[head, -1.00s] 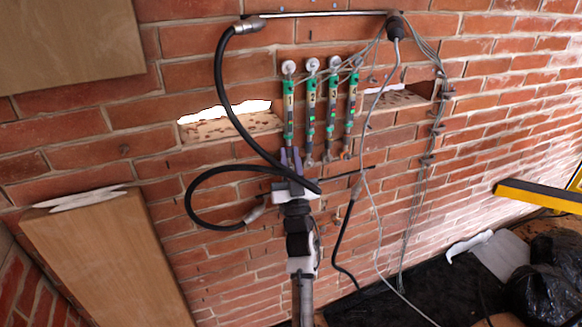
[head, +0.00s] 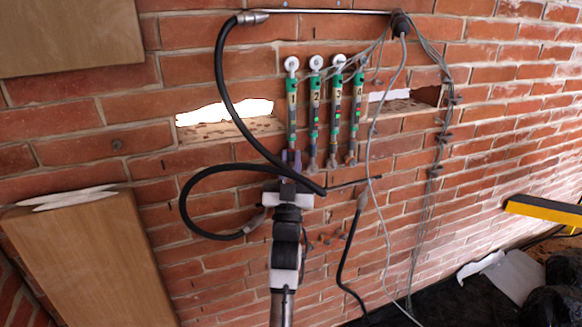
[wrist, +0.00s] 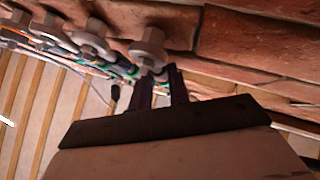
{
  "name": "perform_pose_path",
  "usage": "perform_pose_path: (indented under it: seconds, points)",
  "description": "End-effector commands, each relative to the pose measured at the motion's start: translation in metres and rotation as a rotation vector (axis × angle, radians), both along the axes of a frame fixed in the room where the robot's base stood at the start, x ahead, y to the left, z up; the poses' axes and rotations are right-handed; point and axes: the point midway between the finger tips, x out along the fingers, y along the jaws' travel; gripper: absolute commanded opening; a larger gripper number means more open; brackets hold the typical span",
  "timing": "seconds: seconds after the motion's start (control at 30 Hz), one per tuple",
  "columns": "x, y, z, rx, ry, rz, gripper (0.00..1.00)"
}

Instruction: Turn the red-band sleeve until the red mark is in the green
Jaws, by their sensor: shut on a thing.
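Four upright rods with green sections, numbered 1 to 4, hang side by side on the brick wall: rod 1 (head: 292,112), rod 2 (head: 314,105), rod 3 (head: 336,108) and rod 4 (head: 357,105). Small red and green marks show on some of them, too small to tell which sleeve bears the red band. My gripper (head: 291,158) is at the lower end of rod 1, its fingers shut on that rod's lower part. In the wrist view my gripper (wrist: 162,88) has its two fingers at the rod nearest the camera. The gripped surface is mostly hidden.
A thick black hose (head: 222,90) loops in front of the wall and across my wrist. Thin grey cables (head: 440,110) hang right of the rods. A wooden board (head: 95,255) leans at lower left. A yellow bar (head: 545,210) is at the right.

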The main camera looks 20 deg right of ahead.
Motion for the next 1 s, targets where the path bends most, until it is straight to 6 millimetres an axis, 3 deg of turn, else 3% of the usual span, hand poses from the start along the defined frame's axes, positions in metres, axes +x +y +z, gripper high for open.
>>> perform_pose_path:
  seconds: [0.37,0.4,0.57,1.0]
  points:
    - [-0.0006,0.0,-0.0008,0.0,0.0,-0.003,0.0]
    - [-0.0006,0.0,-0.0008,0.0,0.0,-0.003,0.19]
    - [-0.0005,0.0,-0.0006,0.0,0.0,-0.003,0.4]
    - [0.0011,0.0021,0.0006,-0.001,0.0,0.002,0.4]
